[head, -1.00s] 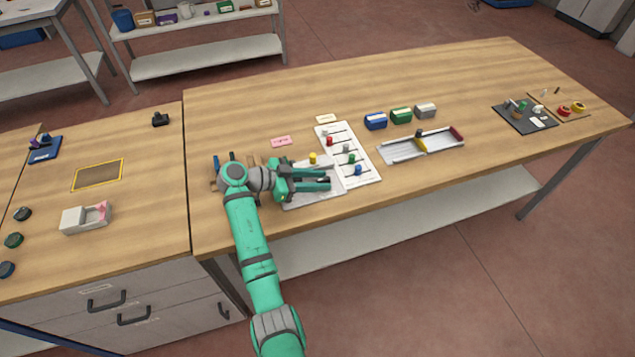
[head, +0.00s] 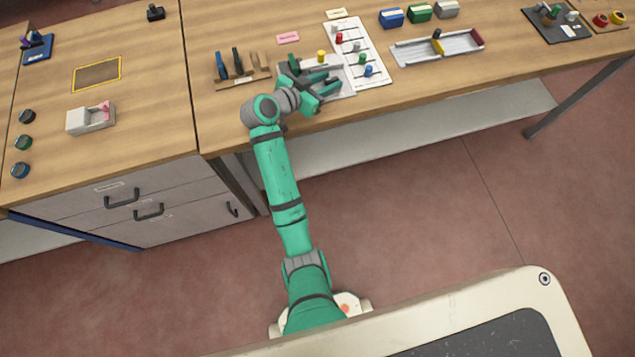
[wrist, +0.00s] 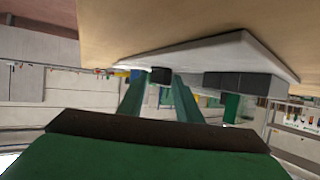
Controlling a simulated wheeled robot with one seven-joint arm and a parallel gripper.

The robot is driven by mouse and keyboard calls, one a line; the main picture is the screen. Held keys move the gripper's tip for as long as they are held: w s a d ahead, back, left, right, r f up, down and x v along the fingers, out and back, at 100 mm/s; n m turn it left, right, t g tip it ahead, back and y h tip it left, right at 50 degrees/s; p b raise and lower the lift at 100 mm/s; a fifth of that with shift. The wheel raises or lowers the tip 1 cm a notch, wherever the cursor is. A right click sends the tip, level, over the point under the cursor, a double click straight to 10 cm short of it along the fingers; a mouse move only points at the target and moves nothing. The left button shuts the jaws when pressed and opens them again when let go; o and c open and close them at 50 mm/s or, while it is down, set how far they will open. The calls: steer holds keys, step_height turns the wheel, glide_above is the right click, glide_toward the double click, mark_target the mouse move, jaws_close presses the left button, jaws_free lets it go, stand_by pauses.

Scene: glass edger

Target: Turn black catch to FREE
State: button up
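My gripper (head: 337,83) is over the light grey plate (head: 345,93) near the bench's front edge, its two green fingers apart. In the wrist view the fingers (wrist: 160,88) reach forward with a gap between them. A small black block (wrist: 161,75), probably the black catch, shows in that gap near the fingertips. I cannot tell whether they touch it. In the head view my gripper hides that spot, and I cannot read any FREE mark. A yellow knob (head: 321,57) stands at the plate's back edge.
A white board (head: 372,78) with coloured knobs on slots lies right of the plate. A rack (head: 255,77) with dark upright tools is to the left. A pink label (head: 288,38) lies behind. A divided tray (head: 460,50) and coloured boxes (head: 391,18) stand farther right.

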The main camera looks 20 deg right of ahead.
steer(key=n+t+y, duration=0.1)
steer(key=n, duration=0.1)
steer(key=n+t+y, duration=0.2)
steer(key=d+n+t+y, duration=0.1)
steer(key=n+y, duration=0.1)
steer(key=shift+s+t, duration=0.4)
steer(key=shift+d+n+t+y, duration=0.15)
steer(key=shift+n+t+y, duration=0.1)
steer(key=shift+n+y, duration=0.85)
steer(key=shift+d+n+t+y, duration=0.2)
steer(key=shift+n+t+y, duration=0.1)
steer(key=shift+n+y, duration=0.8)
steer(key=shift+d+n+t+y, duration=0.15)
steer(key=shift+n+t+y, duration=0.1)
steer(key=shift+n+y, duration=0.8)
steer(key=v, duration=1)
steer(key=s+a+f+m+h, duration=0.1)
steer(key=s+a+f, duration=0.4)
steer(key=s, duration=0.3)
steer(key=s+a+f+m+h, duration=0.1)
steer(key=s+a+f+m, duration=0.1)
steer(key=s+a+f, duration=0.3)
steer(key=shift+s+a+f, duration=0.4)
steer(key=shift+s+a, duration=0.5)
steer(key=shift+s, duration=0.95)
